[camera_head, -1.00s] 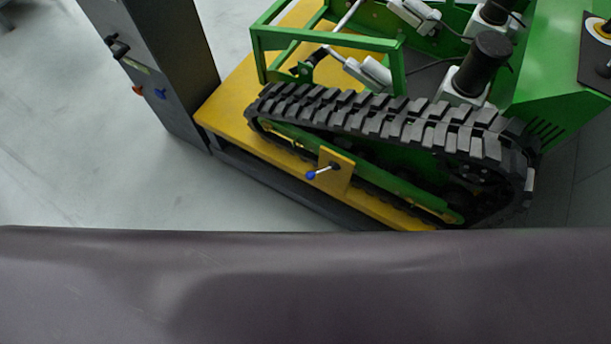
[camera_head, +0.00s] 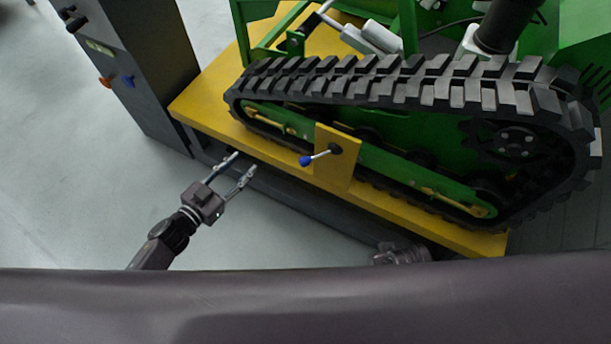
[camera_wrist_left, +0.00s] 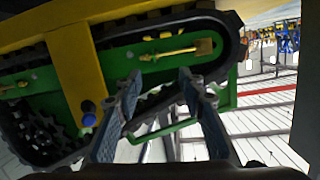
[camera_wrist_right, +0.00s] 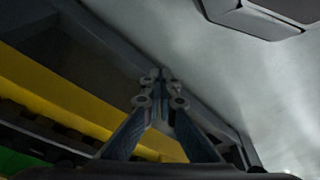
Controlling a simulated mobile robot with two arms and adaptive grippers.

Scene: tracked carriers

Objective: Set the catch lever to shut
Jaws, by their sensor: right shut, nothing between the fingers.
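The catch lever (camera_head: 321,155) is a short silver rod with a blue knob. It pivots on a yellow plate (camera_head: 333,178) at the side of the tracked carrier and points left and slightly down in the head view. My left gripper (camera_head: 242,164) is open and empty, left of the knob and apart from it. In the left wrist view the blue knob (camera_wrist_left: 89,119) shows just left of the open fingers (camera_wrist_left: 160,76). My right gripper (camera_wrist_right: 159,76) is shut and empty in the right wrist view. Only part of the right arm shows in the head view, low near the platform edge.
The black rubber track (camera_head: 400,82) runs above the plate. The yellow platform (camera_head: 205,98) lies under the carrier. A dark grey column (camera_head: 140,60) with an orange and a blue knob stands at the left. The floor at left is clear.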

